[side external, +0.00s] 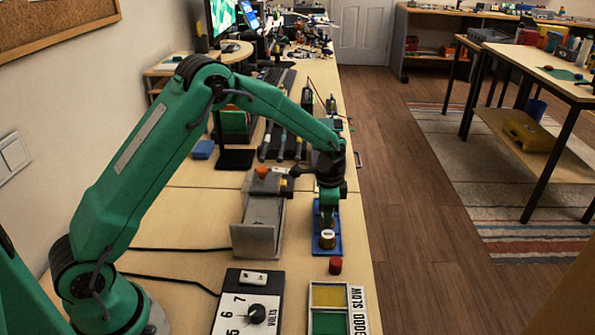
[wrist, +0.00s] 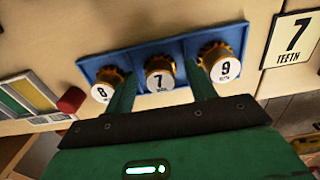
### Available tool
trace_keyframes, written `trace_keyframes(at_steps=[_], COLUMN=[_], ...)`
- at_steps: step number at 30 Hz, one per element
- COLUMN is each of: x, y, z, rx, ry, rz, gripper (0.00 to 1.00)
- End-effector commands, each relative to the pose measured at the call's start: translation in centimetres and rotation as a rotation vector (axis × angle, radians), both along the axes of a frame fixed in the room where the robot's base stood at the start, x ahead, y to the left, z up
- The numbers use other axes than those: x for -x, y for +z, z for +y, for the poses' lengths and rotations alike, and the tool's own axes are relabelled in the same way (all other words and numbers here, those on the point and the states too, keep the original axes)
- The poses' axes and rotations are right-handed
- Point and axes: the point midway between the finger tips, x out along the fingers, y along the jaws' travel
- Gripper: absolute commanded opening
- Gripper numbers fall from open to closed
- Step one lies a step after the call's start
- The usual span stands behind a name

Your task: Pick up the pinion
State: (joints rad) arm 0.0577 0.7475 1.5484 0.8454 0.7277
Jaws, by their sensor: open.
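Three brass toothed pinions with white numbered caps sit in a row on a blue tray (wrist: 92,69) in the wrist view. The left pinion (wrist: 103,92) appears to read 8, the middle pinion (wrist: 159,79) reads 7, and the right pinion (wrist: 225,70) reads 9. A card (wrist: 294,38) beside the tray reads "7 TEETH". My gripper (wrist: 161,74) is open, with one finger on each side of the middle pinion; I cannot tell whether they touch it. In the side view my gripper (side external: 328,212) points down over the blue tray (side external: 338,244), with one pinion (side external: 327,238) showing in front.
A red cylinder (side external: 335,266) stands near the tray's front end. A grey metal ramp-like holder (side external: 264,226) stands left of the tray. A volts dial box (side external: 247,305) and a green-and-yellow panel (side external: 328,297) lie in front. The bench edge is close on the right.

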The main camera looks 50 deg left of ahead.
Motion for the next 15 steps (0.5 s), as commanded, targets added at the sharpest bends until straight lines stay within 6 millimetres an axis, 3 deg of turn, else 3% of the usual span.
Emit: trace_keyframes(at_steps=[11, 15], x=[0.01, 0.01], y=[0.05, 0.05], z=[-0.01, -0.01], rx=[0.0, 0.0], ry=[0.0, 0.0], rz=[0.0, 0.0], gripper=[0.55, 0.28])
